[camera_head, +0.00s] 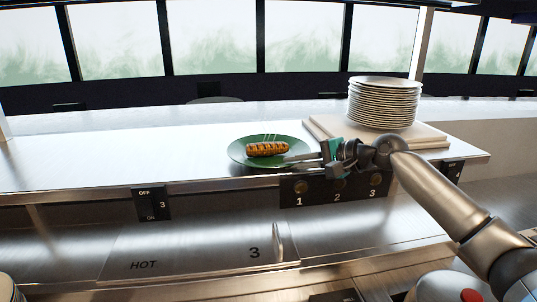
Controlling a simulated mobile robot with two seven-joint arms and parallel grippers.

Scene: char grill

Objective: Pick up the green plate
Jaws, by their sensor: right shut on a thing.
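The green plate (240,154) sits at the front part of the metal counter, left of the white plates. A browned, grill-marked sausage-like food item (267,149) lies on it. My right gripper (318,158) reaches in from the right and is shut on the plate's right rim. The gripper hides part of that rim. Whether the plate is lifted off the counter is hard to tell. My left gripper is not in view.
A tall stack of white plates (384,103) stands on a pale board (432,137) at the right. The counter (110,150) is clear to the left. Below its front edge are numbered panels, switches and a surface marked HOT (190,248).

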